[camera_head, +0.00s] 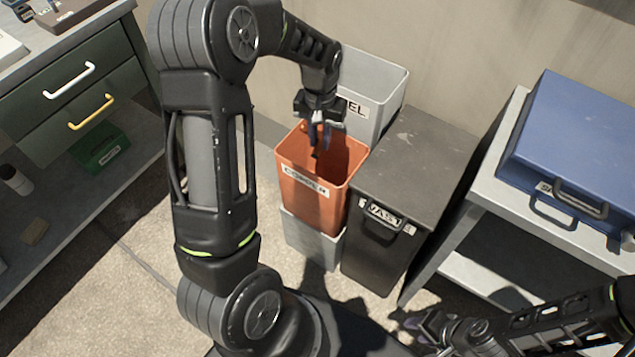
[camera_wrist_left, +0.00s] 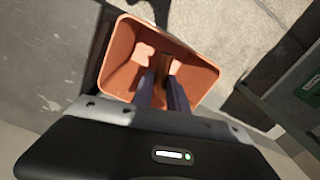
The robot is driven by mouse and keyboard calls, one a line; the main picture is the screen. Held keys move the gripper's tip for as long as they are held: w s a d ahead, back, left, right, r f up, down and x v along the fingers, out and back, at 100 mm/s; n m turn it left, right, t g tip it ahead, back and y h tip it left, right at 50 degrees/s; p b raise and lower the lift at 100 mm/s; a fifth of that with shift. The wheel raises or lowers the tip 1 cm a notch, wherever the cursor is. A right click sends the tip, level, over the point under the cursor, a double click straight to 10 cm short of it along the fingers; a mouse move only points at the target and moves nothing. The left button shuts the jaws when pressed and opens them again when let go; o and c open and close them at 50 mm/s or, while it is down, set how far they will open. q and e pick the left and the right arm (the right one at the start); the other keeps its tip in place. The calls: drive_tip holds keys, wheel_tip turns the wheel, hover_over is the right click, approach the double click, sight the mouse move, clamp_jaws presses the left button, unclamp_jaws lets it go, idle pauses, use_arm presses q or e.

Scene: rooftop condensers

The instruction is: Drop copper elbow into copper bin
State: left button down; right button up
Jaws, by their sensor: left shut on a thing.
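The copper bin (camera_head: 309,207) is an orange, open-topped bin with a COPPER label, standing on a grey base beside the black bin. My left gripper (camera_head: 318,145) points down over its opening, with the fingertips around rim height. In the left wrist view the bin's rim (camera_wrist_left: 204,92) surrounds the two dark fingers (camera_wrist_left: 163,92). A small brownish piece (camera_wrist_left: 165,66), seemingly the copper elbow, shows between the fingertips, partly hidden; the gripper is shut on it. My right gripper (camera_head: 425,325) is low at the bottom right, away from the bins; its jaws are unclear.
A grey bin (camera_head: 378,82) with a partly hidden label stands behind. A lidded black WASTE bin (camera_head: 400,190) adjoins the copper bin on the right. A blue case (camera_head: 585,140) lies on a cart at right. A drawer bench (camera_head: 75,85) stands left, with open floor between.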

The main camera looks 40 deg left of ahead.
use_arm(q)
wheel_tip(320, 180, down, 4)
drive_tip(key=b, duration=0.2)
drive_tip(key=shift+b, duration=0.3)
drive_tip(key=c, duration=1.2)
unclamp_jaws()
drive_tip(key=shift+c, duration=0.2)
wheel_tip(320, 180, up, 8)
drive_tip(key=shift+f+p, duration=0.1)
drive_tip(key=shift+p, duration=0.55)
